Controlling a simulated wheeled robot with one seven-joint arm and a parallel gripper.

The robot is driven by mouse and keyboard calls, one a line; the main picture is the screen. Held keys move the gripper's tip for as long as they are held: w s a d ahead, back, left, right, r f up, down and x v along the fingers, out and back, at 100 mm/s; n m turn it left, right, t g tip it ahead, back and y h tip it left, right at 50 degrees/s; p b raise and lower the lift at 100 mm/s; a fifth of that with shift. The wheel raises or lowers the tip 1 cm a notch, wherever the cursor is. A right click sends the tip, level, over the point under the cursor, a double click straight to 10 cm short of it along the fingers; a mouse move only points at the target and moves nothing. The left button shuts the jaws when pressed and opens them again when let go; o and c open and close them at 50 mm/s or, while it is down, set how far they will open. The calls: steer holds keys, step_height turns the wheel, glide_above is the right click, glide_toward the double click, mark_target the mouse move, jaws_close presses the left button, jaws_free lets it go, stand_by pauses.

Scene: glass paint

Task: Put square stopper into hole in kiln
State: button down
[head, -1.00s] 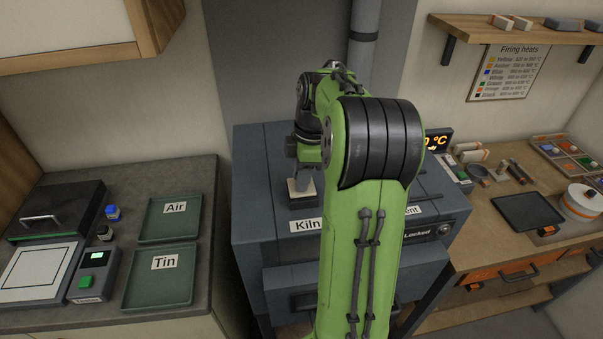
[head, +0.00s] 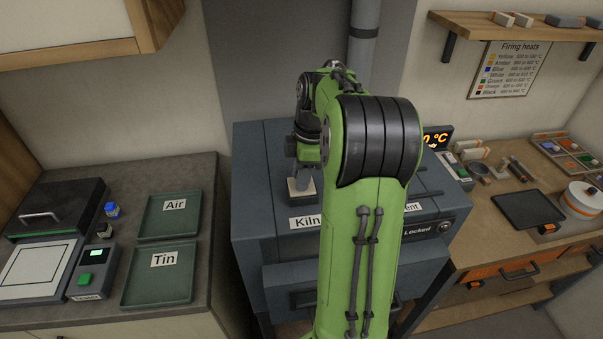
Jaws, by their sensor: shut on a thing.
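The kiln (head: 262,190) is the large blue-grey box in the middle of the head view, with a "Kiln" label on its front top edge. My gripper (head: 301,176) points down over the left part of the kiln's top. It is shut on a small pale block, the square stopper (head: 302,187), which sits at or just above the kiln top. I cannot tell whether the stopper is inside the hole. The hole itself is hidden by the stopper and gripper. My green arm covers the middle and part of the right of the kiln.
On the left counter are green trays labelled Air (head: 170,217) and Tin (head: 158,275), and a tester (head: 93,272). A flue pipe (head: 363,45) rises behind the kiln. The right bench holds a dark tray (head: 528,210), a colour tray (head: 570,152) and several small tools.

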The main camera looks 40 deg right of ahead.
steer(key=c, duration=0.8)
jaws_free()
step_height(320, 180, up, 5)
steer(key=p, duration=0.3)
steer(key=shift+f+p, duration=0.15)
steer(key=shift+p, duration=0.15)
steer(key=shift+r, duration=1.2)
